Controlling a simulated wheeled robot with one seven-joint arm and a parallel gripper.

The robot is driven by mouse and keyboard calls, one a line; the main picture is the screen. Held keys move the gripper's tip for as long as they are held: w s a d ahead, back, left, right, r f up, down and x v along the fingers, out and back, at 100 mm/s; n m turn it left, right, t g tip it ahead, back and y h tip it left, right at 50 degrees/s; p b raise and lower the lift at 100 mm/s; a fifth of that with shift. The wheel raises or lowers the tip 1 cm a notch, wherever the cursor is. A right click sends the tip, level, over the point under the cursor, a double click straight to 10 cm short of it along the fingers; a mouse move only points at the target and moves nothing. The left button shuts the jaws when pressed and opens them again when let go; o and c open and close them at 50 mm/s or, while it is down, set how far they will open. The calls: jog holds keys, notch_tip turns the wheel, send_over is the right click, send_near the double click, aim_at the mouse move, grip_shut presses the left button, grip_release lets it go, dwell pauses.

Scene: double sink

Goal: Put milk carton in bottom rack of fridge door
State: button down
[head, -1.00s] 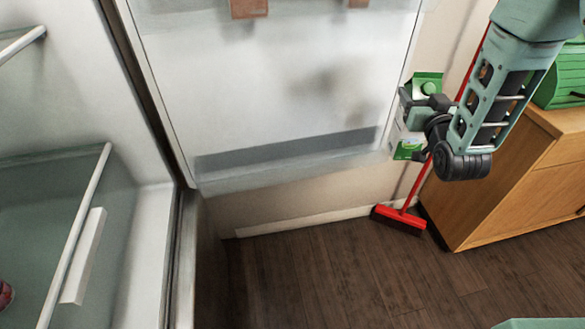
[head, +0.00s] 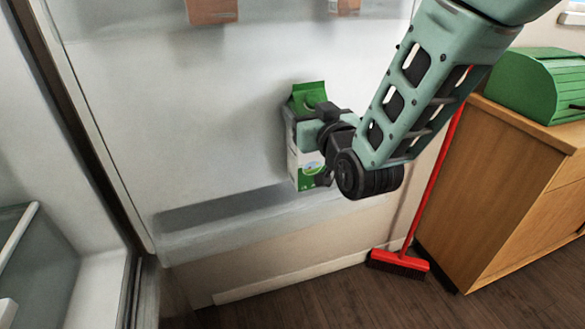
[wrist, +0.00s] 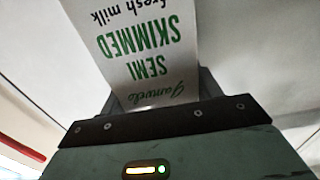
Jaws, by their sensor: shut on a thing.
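The milk carton (head: 305,168) is white and green with a green top, and it stands roughly upright in the head view. My gripper (head: 318,138) is shut on it from the right. In the wrist view the carton (wrist: 140,50) fills the space in front of the gripper, with "semi skimmed fresh milk" printed on it. The open fridge door (head: 170,110) is behind the carton. Its bottom rack (head: 190,215) is a grey trough low on the door. The carton's base shows just above the right part of this rack; I cannot tell whether they touch.
Brown items (head: 212,10) sit in a higher door rack. The fridge interior, with a glass shelf (head: 15,245), is at the left. A red broom (head: 398,262) and a wooden cabinet (head: 520,185) with a green bread box (head: 530,85) stand at the right.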

aim_at(313, 162)
notch_tip(313, 162, down, 10)
jog(key=shift+r+b, duration=0.15)
jog(key=shift+b, duration=0.35)
jog(key=shift+f, duration=0.2)
jog(key=shift+c, duration=1.6)
grip_release()
jog(key=shift+s+d+r, duration=0.1)
jog(key=shift+s, duration=0.1)
jog(key=p+v, duration=0.8)
jog(key=v, duration=0.3)
jog(key=shift+s, duration=0.3)
